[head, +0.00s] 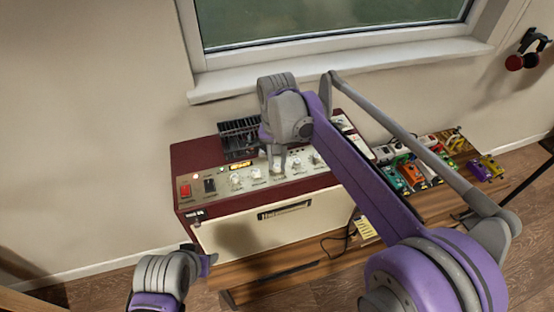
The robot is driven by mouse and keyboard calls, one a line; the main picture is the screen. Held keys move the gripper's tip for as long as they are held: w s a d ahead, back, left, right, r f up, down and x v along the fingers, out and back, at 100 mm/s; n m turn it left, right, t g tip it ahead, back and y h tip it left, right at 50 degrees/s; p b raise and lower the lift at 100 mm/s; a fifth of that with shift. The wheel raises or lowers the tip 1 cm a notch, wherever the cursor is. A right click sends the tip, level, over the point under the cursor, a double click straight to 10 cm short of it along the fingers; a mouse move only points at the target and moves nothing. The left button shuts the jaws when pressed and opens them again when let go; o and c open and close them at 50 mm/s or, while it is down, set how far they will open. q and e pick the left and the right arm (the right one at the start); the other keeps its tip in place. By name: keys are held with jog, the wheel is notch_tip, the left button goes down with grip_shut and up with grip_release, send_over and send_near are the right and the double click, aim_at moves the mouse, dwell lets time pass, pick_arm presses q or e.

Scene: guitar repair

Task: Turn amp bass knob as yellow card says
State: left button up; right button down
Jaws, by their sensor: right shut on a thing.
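The amp (283,222) is a dark red box with a cream front and a sloping panel with a row of pale knobs. My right gripper (278,172) reaches down onto this panel from above and is shut on one knob in the middle of the row. The gripper hides most of that knob, and the knob labels are too small to read. A pale yellowish card (365,229) with dark lines shows beside the amp's right side; its text is not legible. My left gripper (208,262) is low in front of the amp's left corner, apart from it; its jaws are unclear.
A red switch (185,191) and a black switch (209,186) sit at the panel's left end. A small lit yellow display (240,165) is behind the knobs. Several colored pedals (411,173) stand to the right. A window sill (340,67) is behind the amp.

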aim_at(278, 165)
jog(key=shift+m, duration=1.9)
jog(key=c, duration=0.7)
grip_release()
jog(key=shift+r, duration=0.15)
notch_tip(278, 165, up, 10)
jog(key=shift+r+p, duration=0.25)
jog(key=shift+p, duration=0.3)
jog(key=shift+d, duration=0.1)
